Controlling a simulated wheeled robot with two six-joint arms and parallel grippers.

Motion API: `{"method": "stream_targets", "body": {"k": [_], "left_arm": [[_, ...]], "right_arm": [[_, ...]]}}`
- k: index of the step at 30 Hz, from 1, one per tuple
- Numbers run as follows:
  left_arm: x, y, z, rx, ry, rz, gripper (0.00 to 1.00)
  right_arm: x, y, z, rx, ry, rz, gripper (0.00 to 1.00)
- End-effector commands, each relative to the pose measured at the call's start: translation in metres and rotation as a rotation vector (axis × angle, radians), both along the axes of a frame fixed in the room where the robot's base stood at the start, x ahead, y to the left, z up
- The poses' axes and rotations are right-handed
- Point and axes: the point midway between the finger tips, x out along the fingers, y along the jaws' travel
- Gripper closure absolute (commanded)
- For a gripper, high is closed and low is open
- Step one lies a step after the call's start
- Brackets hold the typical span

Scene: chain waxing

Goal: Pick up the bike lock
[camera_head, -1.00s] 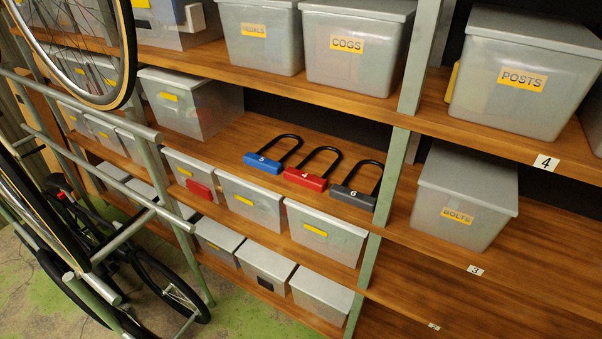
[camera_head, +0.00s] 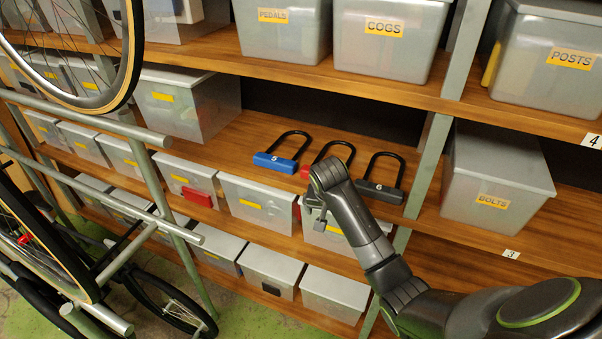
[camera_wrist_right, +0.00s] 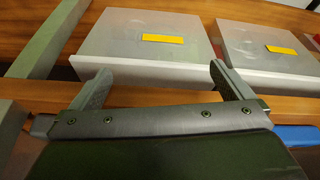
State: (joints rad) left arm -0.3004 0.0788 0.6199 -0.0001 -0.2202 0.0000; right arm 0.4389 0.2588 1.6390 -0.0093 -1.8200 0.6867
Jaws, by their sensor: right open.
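Three U-shaped bike locks lie on the middle shelf in the head view: a blue one (camera_head: 275,163) marked 5, a red one (camera_head: 340,147) and a dark grey one (camera_head: 379,192) marked 6. My right gripper (camera_head: 315,215) is in front of the shelf, just before the red lock, and its arm hides most of the red body. In the right wrist view the right gripper (camera_wrist_right: 160,70) has its fingers wide apart with nothing between them. A blue edge (camera_wrist_right: 298,135) at the right there looks like the blue lock. My left gripper is not in view.
Lidded grey bins (camera_head: 255,203) line the shelf fronts below the locks. A green-grey post (camera_head: 430,165) stands right of the grey lock. The BOLTS bin (camera_head: 497,180) is beyond it. A bike wheel and rack rails (camera_head: 150,175) are at the left.

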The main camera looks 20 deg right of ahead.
Motion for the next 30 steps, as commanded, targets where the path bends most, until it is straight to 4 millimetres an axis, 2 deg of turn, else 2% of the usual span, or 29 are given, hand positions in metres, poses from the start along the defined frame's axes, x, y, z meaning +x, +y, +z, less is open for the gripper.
{"method": "stream_targets", "body": {"k": [1, 3, 9, 15, 20, 30], "left_arm": [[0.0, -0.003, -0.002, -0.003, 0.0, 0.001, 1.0], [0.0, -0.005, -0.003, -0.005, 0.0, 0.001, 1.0], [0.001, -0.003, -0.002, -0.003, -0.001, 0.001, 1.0], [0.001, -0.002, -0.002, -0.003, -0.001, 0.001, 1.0], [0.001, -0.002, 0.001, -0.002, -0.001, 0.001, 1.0], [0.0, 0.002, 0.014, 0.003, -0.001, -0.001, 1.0]], "right_arm": [[0.003, 0.002, 0.015, -0.001, -0.016, -0.015, 0.0], [0.005, 0.003, 0.032, 0.001, -0.023, -0.041, 0.0], [0.034, 0.001, 0.061, 0.007, -0.036, -0.121, 0.0], [0.052, 0.001, 0.085, 0.014, -0.049, -0.184, 0.0], [0.061, -0.007, 0.09, 0.013, -0.05, -0.198, 0.0], [0.092, -0.045, 0.091, 0.013, -0.049, -0.197, 0.0]]}}
